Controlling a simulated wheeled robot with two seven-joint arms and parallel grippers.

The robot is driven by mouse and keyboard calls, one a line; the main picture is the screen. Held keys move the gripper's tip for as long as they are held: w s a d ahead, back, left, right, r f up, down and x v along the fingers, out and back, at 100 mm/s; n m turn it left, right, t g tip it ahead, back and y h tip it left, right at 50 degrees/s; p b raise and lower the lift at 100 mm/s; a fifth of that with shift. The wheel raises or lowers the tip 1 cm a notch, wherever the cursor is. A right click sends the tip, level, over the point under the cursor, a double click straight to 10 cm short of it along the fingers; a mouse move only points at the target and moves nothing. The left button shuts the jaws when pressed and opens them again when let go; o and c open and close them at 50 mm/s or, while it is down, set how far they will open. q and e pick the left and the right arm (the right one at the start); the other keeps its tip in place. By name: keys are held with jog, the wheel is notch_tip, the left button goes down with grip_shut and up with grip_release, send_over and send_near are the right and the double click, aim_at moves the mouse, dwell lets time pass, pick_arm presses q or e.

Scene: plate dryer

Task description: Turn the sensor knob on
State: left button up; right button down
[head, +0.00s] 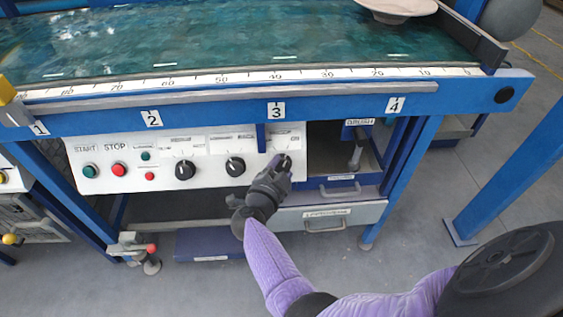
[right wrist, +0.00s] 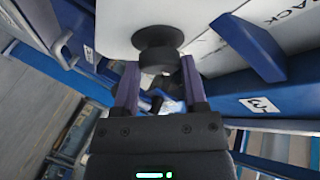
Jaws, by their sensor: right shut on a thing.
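A white control panel (head: 215,145) on the blue machine carries a row of black rotary knobs. My right gripper (head: 280,164) is at the rightmost knob, below the number 3 label, and largely hides it in the head view. In the right wrist view that black knob (right wrist: 157,45) sits on the white panel face, just ahead of and between the two purple fingers of the right gripper (right wrist: 161,84). The fingers are shut on the knob. Its label and pointer cannot be read. My left gripper is not in view.
Two other black knobs (head: 186,170) (head: 235,166), a green start button (head: 90,171) and a red stop button (head: 118,170) are to the left. A blue tab (head: 261,137) hangs close above the gripper. An open compartment with a brush (head: 356,150) is to the right.

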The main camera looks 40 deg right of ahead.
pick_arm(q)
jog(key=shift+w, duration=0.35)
pick_arm(e)
jog(key=shift+m, duration=0.3)
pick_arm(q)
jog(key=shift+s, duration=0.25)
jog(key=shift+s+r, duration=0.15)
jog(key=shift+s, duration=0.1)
pick_arm(e)
jog(key=shift+c, duration=0.6)
grip_release()
